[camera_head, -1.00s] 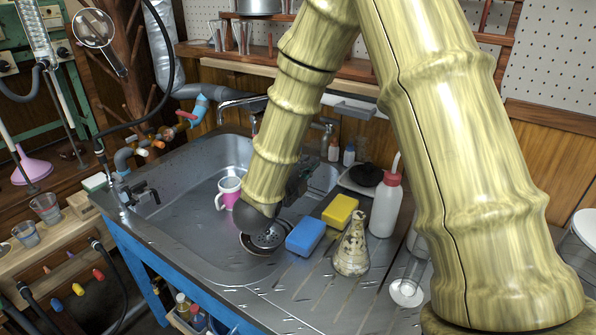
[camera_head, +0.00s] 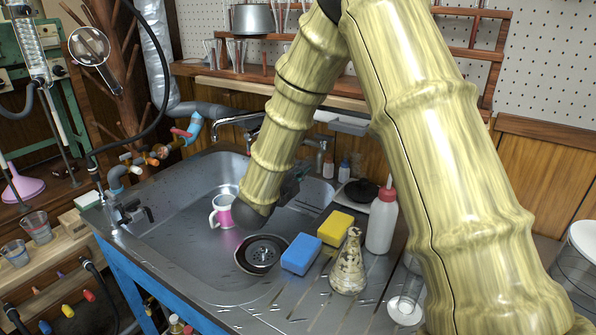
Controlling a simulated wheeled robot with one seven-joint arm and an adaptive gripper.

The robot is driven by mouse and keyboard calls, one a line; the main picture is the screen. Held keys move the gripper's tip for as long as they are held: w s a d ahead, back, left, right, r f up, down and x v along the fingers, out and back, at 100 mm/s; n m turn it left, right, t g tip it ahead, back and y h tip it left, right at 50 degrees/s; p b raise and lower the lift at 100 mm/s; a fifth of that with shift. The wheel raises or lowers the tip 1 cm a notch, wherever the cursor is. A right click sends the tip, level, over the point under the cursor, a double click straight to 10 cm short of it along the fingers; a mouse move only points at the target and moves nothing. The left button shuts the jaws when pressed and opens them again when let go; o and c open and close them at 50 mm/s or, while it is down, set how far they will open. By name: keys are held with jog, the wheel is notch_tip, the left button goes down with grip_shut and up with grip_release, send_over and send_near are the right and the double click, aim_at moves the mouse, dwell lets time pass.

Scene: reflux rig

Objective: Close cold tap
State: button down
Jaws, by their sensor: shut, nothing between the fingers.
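A metal spout (camera_head: 240,119) reaches over the back of the steel sink (camera_head: 190,260). Left of it is a pipe with a blue elbow (camera_head: 194,124) and a red lever (camera_head: 181,133). A small metal tap with dark handles (camera_head: 130,212) stands at the sink's left corner. No mark shows which is the cold tap, and my arm covers part of the sink's back edge. My gripper (camera_head: 292,186) shows only as a dark piece behind my wrist, over the sink's back right side. Its fingertips are mostly hidden, and no held object shows.
On the right are a blue sponge (camera_head: 300,254), a yellow sponge (camera_head: 335,228), a flask (camera_head: 349,265) and a wash bottle (camera_head: 382,222). The sink's left half is clear.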

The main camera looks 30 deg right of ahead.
jog(key=shift+f, duration=0.1)
jog(key=shift+w+a+m+b, duration=0.25)
jog(key=shift+w+m+b, duration=0.3)
jog(key=shift+m+b, duration=0.35)
jog(key=s+a, duration=0.7)
jog(key=s, duration=0.2)
jog(key=shift+s+f, duration=0.2)
jog(key=shift+s, duration=0.05)
